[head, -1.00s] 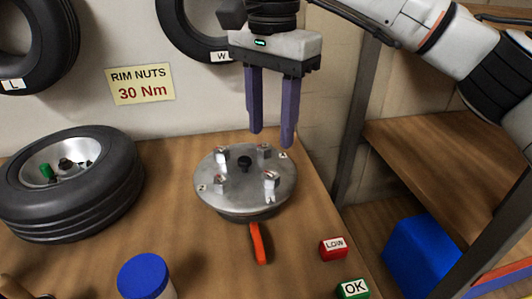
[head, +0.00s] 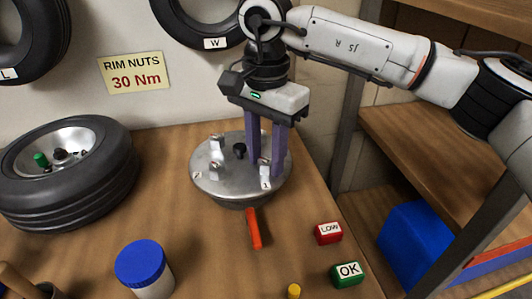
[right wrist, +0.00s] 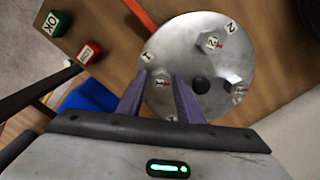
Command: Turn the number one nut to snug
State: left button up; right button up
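The round metal plate (head: 225,186) stands on the wooden bench, with several silver nuts and a black centre knob (head: 239,151) on top. The label "1" (head: 265,185) is at its front right; it also shows in the right wrist view (right wrist: 148,57). My right gripper (head: 266,168) points down over that side of the plate. Its purple fingers are apart, their tips around the number one nut (right wrist: 160,79), which they partly hide. I cannot tell whether they touch it. A nut by the label "2" (right wrist: 213,42) stands clear. My left gripper is not in view.
An orange handle (head: 253,229) sticks out from the plate's front. Red LOW (head: 328,233) and green OK (head: 347,275) blocks lie at the right. A blue-lidded jar (head: 141,263) stands in front, a wheel (head: 68,170) at left. Bare bench lies between.

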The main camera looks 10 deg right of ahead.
jog(key=c, duration=0.7)
